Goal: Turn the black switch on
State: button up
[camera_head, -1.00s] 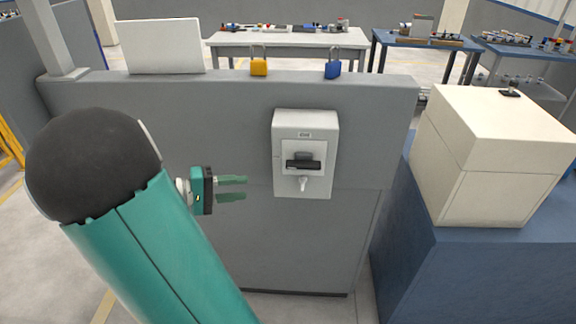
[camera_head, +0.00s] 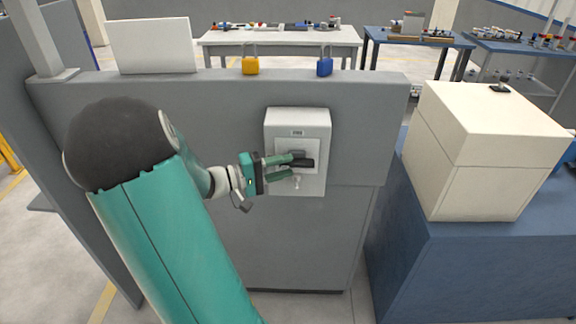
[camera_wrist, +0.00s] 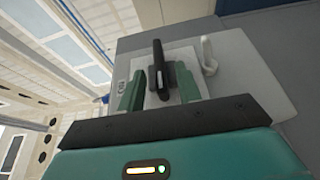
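The black switch (camera_head: 306,163) is a bar-shaped handle on the front of a pale grey switch box (camera_head: 313,119) on the grey wall panel. In the head view it lies roughly level, partly covered by my gripper. It also shows in the wrist view (camera_wrist: 158,62), with the box face (camera_wrist: 236,95) behind it. My gripper (camera_head: 292,166) is at the front of the box. In the wrist view my gripper (camera_wrist: 158,88) is open, with one green finger on each side of the handle and a gap beside each. A white hook-like part (camera_wrist: 207,52) sits beside the switch.
A yellow padlock (camera_head: 250,66) and a blue padlock (camera_head: 324,67) stand on the panel's top edge, by a white board (camera_head: 152,46). A cream box (camera_head: 470,150) stands on a blue bench (camera_head: 440,255) at right. Tables with small parts stand behind.

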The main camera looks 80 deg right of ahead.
jog(key=shift+x, duration=0.9)
grip_shut()
